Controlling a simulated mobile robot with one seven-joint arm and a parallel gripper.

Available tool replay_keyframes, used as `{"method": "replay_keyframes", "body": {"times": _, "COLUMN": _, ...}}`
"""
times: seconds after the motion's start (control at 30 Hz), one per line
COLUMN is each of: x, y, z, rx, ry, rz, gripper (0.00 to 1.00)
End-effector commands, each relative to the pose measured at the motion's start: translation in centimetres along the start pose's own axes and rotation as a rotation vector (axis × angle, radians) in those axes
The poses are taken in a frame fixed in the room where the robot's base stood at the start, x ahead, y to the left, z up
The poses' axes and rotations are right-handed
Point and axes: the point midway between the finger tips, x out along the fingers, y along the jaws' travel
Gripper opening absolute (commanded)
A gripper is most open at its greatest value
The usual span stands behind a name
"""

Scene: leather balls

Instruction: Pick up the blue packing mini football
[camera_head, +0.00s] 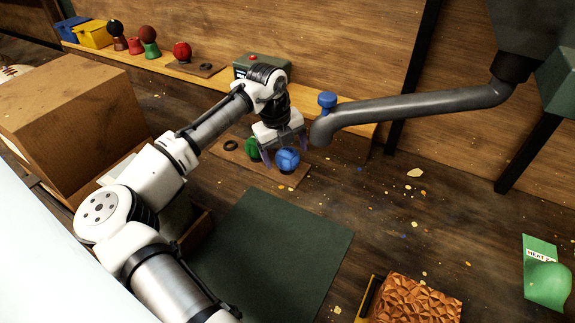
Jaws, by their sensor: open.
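A blue ball (287,161), which looks like the blue mini football, is at the right end of a small wooden board (232,154) on the workbench. My gripper (285,152) points down over it. Its fingers are apart, one to each side of the ball in this view. I cannot tell whether either finger touches the ball. The gripper body is just above the ball's top.
A green ball (251,149) is close at the left of my gripper, with a dark ring (231,145) further left. A grey pipe (410,107) ends near the gripper's right. A dark green mat (270,250) lies in front. A blue knob-like object (327,101) stands behind.

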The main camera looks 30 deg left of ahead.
Motion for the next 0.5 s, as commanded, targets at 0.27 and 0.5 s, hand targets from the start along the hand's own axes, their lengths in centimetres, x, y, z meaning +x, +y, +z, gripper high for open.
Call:
{"method": "replay_keyframes", "body": {"times": 0.27, "x": 2.3, "y": 0.0, "z": 0.0, "rx": -0.001, "ry": -0.001, "rz": 0.001, "gripper": 0.82}}
{"method": "replay_keyframes", "body": {"times": 0.5, "x": 2.3, "y": 0.0, "z": 0.0, "rx": -0.001, "ry": 0.000, "rz": 0.000, "gripper": 0.82}}
